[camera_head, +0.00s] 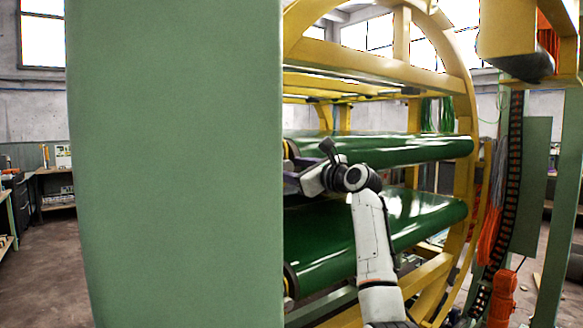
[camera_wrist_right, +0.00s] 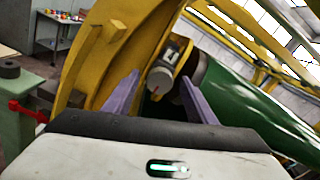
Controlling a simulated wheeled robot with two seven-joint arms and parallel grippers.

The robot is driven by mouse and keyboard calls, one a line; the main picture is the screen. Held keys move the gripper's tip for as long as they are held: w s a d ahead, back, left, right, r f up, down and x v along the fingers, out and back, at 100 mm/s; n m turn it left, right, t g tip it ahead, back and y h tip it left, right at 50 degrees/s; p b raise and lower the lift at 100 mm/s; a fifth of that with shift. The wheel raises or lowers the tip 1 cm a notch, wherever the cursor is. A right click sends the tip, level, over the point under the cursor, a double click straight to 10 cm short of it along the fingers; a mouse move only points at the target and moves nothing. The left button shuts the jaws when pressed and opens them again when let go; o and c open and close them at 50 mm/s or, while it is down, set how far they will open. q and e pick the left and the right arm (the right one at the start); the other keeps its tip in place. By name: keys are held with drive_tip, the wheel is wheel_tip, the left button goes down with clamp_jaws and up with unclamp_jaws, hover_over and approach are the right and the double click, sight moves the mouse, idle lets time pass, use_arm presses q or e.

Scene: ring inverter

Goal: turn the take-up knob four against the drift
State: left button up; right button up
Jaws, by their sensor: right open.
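In the right wrist view my right gripper (camera_wrist_right: 159,76) is open, with its two purple fingers spread apart. In the head view my right gripper (camera_head: 308,180) points left at the upper green belt (camera_head: 400,149), partly behind a large green panel. The knob is hidden there. My left gripper is not in view.
The green panel (camera_head: 175,165) blocks much of the head view. A yellow ring frame (camera_head: 462,100) surrounds the belts, with a lower green belt (camera_head: 335,243) beneath. In the wrist view, a yellow plate (camera_wrist_right: 95,60) stands left of the knob and a red lever (camera_wrist_right: 27,112) further left.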

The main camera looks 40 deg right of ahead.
drive_tip(key=c, duration=1)
drive_tip(key=shift+c, duration=0.2)
drive_tip(key=shift+n, duration=0.4)
